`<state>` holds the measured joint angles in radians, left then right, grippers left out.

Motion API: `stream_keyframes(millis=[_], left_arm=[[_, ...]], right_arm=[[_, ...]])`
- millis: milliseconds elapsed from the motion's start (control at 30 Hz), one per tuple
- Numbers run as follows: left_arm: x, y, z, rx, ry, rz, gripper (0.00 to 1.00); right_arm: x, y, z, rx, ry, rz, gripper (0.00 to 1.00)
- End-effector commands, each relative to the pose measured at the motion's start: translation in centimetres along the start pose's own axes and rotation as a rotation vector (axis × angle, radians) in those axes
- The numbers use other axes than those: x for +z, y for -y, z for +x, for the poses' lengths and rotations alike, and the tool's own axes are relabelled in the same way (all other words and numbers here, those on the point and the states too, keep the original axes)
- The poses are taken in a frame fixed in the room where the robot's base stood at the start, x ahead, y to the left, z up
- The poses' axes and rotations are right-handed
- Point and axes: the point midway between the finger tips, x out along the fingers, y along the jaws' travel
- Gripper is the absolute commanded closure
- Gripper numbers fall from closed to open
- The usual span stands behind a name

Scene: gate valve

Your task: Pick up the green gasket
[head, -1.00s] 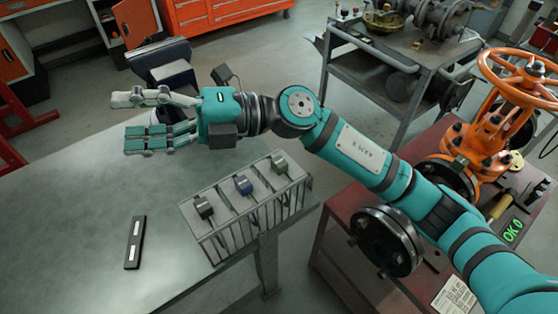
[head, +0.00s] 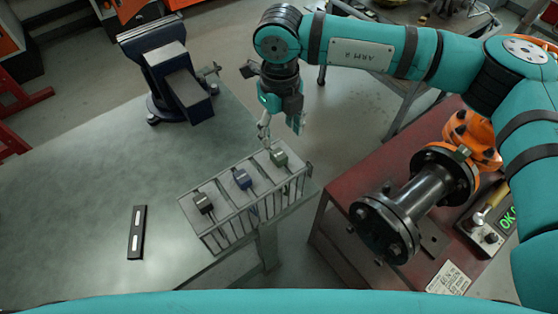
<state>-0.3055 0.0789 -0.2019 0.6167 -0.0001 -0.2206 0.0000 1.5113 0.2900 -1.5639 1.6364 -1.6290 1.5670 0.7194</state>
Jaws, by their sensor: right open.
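The green gasket shows as a small grey-green tab (head: 279,157) in the rightmost slot of a slotted rack (head: 223,222) at the table's edge. The part below the tab is hidden in the rack. My right gripper (head: 283,133) points down just above and behind this tab, its fingers open and empty. I cannot tell whether a finger touches the tab. My left gripper is out of view.
A blue tab (head: 242,179) and a dark grey tab (head: 203,203) sit in the other slots. A vise (head: 180,85) stands behind, and a black bar (head: 136,234) lies on the table. At right, a black flanged pipe (head: 420,192) meets an orange valve (head: 470,135).

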Motion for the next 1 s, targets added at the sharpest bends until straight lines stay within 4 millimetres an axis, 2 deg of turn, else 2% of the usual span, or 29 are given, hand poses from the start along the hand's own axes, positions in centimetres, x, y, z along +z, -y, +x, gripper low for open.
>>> stream_keyframes(millis=[33,133,333,433,567,700,1000], left_arm=[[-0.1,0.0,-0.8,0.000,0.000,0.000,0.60],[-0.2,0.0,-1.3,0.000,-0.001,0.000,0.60],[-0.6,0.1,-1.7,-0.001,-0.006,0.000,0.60],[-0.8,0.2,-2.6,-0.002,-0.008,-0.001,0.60],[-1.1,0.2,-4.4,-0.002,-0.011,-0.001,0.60],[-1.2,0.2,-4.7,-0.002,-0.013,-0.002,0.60],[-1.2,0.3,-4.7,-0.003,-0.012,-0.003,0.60]], right_arm=[[-0.1,0.0,0.7,0.002,-0.004,0.000,0.44],[0.0,-0.1,2.4,0.002,-0.003,-0.001,0.44],[0.0,-0.1,4.0,0.002,0.000,-0.001,0.44],[0.1,-0.1,4.7,0.002,-0.002,-0.001,0.44],[0.2,-0.2,6.5,0.002,-0.004,-0.001,0.44],[0.3,-0.1,8.6,0.002,-0.001,-0.001,0.44],[0.3,-0.1,9.2,0.002,0.002,-0.002,0.44]])
